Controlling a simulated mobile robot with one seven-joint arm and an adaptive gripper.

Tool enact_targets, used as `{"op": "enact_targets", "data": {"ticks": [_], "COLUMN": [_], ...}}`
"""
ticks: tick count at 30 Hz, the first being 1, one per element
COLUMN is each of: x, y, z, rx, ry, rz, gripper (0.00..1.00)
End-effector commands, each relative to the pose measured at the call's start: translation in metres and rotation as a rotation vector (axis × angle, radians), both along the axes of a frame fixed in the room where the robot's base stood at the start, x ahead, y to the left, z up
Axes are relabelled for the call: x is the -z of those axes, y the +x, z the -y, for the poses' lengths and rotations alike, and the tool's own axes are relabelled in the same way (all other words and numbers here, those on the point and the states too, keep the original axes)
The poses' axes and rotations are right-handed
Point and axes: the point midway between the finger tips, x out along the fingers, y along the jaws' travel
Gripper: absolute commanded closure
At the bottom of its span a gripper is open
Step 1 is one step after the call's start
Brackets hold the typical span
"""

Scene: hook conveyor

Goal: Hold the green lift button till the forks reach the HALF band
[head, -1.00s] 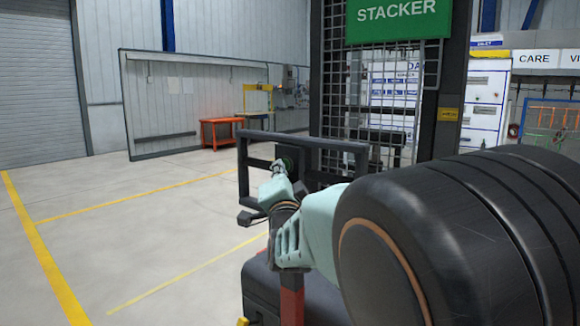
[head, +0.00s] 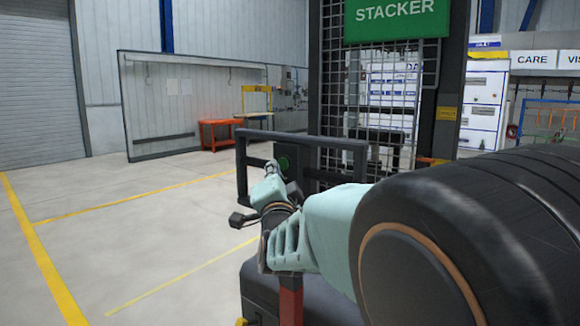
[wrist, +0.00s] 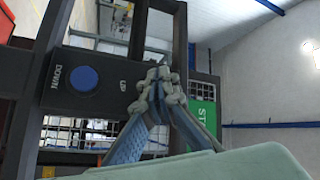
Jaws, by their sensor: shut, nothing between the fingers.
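In the wrist view the shut fingertips (wrist: 162,72) sit in front of the box beside the UP label (wrist: 123,82), and the green button is hidden there. The blue DOWN button (wrist: 83,78) is clear of the fingers. I cannot make out the forks or a HALF band.
The handle frame (head: 300,138) surrounds the box. The stacker mast with its mesh (head: 382,95) stands behind, under the green STACKER sign (head: 397,18). An orange bench (head: 216,133) is far back. The floor at left (head: 130,235) is free.

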Motion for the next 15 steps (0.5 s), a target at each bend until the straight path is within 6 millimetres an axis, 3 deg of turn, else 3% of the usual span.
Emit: {"op": "enact_targets", "data": {"ticks": [6, 15], "x": [0.0, 0.0], "y": [-0.002, -0.026], "z": [-0.002, -0.02], "rx": [-0.002, -0.003], "ry": [0.002, 0.002], "rz": [0.0, 0.0], "gripper": [1.0, 1.0]}}
